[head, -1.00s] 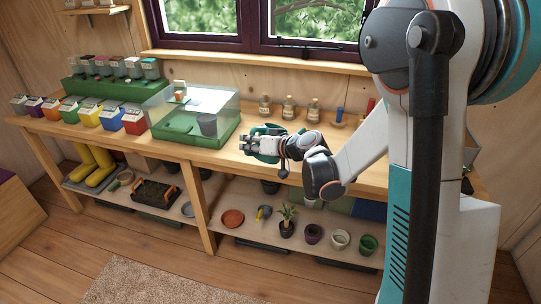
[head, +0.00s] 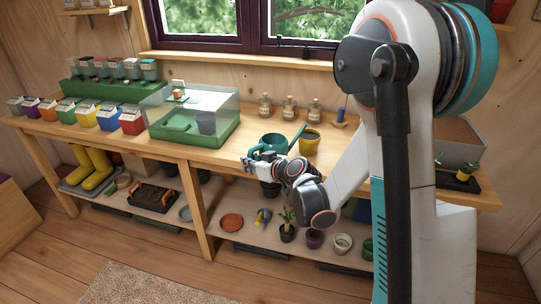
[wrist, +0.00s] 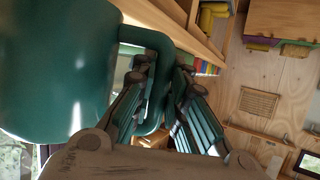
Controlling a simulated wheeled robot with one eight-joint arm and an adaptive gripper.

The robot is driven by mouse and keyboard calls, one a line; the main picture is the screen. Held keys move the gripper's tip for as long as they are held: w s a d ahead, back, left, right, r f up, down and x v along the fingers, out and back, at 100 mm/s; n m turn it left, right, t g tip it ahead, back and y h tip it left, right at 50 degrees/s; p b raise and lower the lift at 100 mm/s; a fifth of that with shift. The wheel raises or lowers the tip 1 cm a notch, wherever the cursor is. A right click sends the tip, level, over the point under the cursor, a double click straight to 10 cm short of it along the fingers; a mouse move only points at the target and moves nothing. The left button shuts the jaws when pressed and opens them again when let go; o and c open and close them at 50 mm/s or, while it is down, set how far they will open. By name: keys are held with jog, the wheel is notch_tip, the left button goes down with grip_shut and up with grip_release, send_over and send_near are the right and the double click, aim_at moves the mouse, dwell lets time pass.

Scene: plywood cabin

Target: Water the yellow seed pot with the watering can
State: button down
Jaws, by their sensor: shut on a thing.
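The teal watering can (head: 273,143) is at the front of the bench in the head view, its spout pointing right toward the yellow seed pot (head: 309,147). The pot stands upright on the bench with dark soil in it. My gripper (head: 254,165) is at the near side of the can. In the wrist view my gripper (wrist: 163,95) is shut on the can's handle (wrist: 158,45), with the can's body (wrist: 60,65) at upper left. I cannot tell whether the can's base touches the bench. No water shows.
A clear-lidded green propagator (head: 190,125) stands left of the can. Several corked bottles (head: 289,108) and a blue item (head: 341,117) are behind the pot. A grey tray (head: 456,142) is at the right.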

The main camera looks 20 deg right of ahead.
aim_at(252, 154)
jog(key=shift+f, duration=0.25)
jog(key=shift+r+p, duration=1.3)
jog(key=shift+r, duration=0.75)
